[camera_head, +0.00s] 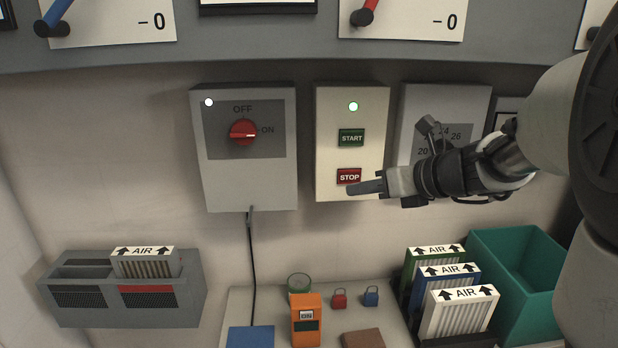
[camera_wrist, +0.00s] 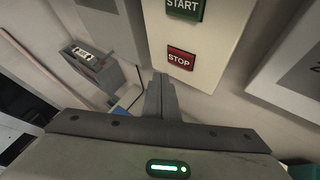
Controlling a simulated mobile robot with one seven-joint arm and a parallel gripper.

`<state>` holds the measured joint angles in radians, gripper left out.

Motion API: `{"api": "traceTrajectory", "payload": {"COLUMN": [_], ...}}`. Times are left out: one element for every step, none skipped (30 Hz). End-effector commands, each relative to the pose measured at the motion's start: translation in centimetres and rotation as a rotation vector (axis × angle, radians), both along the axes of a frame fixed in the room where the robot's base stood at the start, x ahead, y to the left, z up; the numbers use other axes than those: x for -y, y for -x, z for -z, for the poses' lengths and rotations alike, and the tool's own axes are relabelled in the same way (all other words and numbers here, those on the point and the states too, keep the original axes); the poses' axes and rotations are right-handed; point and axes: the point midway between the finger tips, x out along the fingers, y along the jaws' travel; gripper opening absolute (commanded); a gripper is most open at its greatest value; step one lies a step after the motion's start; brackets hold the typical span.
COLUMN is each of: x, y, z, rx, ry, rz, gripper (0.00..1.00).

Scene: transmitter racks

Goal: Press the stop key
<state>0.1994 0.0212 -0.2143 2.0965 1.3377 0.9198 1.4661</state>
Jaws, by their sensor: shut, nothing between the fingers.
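The red stop key (camera_head: 349,175) is on the cream control box (camera_head: 330,120), below the green start key (camera_head: 351,138). A lamp (camera_head: 353,106) at the top of the box glows green. My gripper (camera_head: 352,189) is shut and empty, with its fingertips just below the stop key in the head view; I cannot tell whether they touch the box. In the wrist view the stop key (camera_wrist: 181,58) shows beyond and slightly right of the fingertips of my gripper (camera_wrist: 160,78), with a visible gap between them in the picture.
A grey switch box (camera_head: 245,185) with a red rotary knob hangs to the left. Another grey box (camera_head: 475,98) is to the right, partly behind my arm. Below are a grey filter holder (camera_head: 75,305), an orange device (camera_head: 306,322), air filters (camera_head: 460,315) and a teal bin (camera_head: 520,255).

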Motion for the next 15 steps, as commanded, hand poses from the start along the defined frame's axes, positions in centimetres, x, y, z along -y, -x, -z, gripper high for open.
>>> {"api": "traceTrajectory", "payload": {"x": [0.0, 0.0, 0.0, 0.0, 0.0, 0.0, 0.0, 0.0, 0.0, 0.0, 0.0, 0.0, 0.0, 0.0, 0.0], "y": [-0.6, -0.9, -1.2, -1.4, -1.6, -1.9, -2.0, -2.1, -2.2, -2.3, -2.3, -2.3, -2.3, -2.3, -2.3], "z": [-0.1, -0.1, -0.1, 0.0, 0.0, 0.0, -0.1, -0.1, -0.1, 0.0, 0.0, 0.0, 0.0, 0.0, 0.0], "rx": [-0.002, -0.002, -0.002, -0.002, -0.002, -0.002, 0.000, 0.000, 0.000, 0.000, 0.000, 0.000, 0.000, 0.000, 0.000], "ry": [0.000, 0.001, 0.001, 0.001, 0.001, 0.002, 0.002, 0.002, 0.002, 0.002, 0.002, 0.002, 0.002, 0.002, 0.002], "rz": [0.000, 0.000, 0.000, 0.000, 0.000, 0.000, 0.000, 0.000, 0.000, 0.000, 0.000, 0.000, 0.000, 0.000, 0.000], "gripper": [0.00, 0.00, 0.00, 0.00, 0.00, 0.00, 0.00, 0.00, 0.00, 0.00, 0.00, 0.00, 0.00, 0.00, 0.00]}}
